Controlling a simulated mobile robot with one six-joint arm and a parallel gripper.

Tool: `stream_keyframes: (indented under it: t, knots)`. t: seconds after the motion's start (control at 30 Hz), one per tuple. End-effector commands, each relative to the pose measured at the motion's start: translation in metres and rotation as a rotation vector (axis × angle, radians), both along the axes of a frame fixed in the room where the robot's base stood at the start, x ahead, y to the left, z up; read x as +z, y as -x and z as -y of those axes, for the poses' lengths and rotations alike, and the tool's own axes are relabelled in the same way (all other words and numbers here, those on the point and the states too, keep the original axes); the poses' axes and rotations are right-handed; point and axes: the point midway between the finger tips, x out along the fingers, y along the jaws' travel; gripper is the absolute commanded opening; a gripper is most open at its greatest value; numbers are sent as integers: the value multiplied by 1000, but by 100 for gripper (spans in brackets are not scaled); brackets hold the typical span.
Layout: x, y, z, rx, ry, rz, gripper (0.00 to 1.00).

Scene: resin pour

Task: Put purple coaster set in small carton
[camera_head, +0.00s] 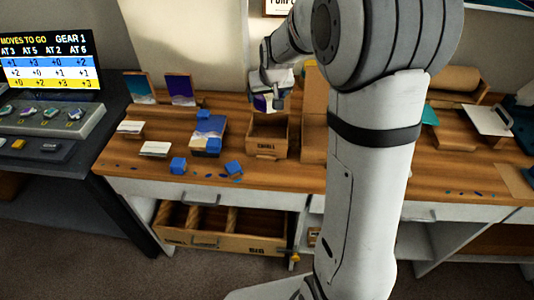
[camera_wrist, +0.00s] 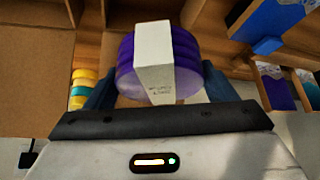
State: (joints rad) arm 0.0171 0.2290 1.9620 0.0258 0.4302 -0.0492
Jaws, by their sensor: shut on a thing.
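The purple coaster set (camera_wrist: 187,58) is a stack of round purple discs with a white paper band around it, seen close up in the wrist view. My gripper (camera_head: 269,106) is shut on it, with blue fingers on both sides. In the head view the coaster set (camera_head: 260,103) shows small and partly covered by the gripper. The small carton (camera_head: 266,147) is an open brown box marked SMALL on the wooden bench. My gripper holds the set above the carton, apart from it. The carton's inside is partly hidden in shadow.
A taller cardboard box (camera_head: 313,135) stands right beside the carton. An open drawer (camera_head: 225,237) sits below the bench.

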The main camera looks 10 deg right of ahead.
Motion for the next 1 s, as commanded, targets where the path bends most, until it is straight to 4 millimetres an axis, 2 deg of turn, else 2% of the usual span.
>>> stream_keyframes:
  t: [0.03, 0.23, 0.5, 0.63, 0.73, 0.9, 1.0]
  knots:
    - [-7, -2, 0, 1, 0, 9, 47]
    - [10, 2, -1, 11, -2, 10, 47]
    - [34, 19, -2, 25, -3, 6, 47]
    - [40, 25, -2, 28, -3, 2, 47]
    - [30, 26, -2, 30, -4, -1, 47]
    - [-3, 26, -3, 30, -4, -2, 47]
    - [-14, 26, -3, 30, -4, -1, 47]
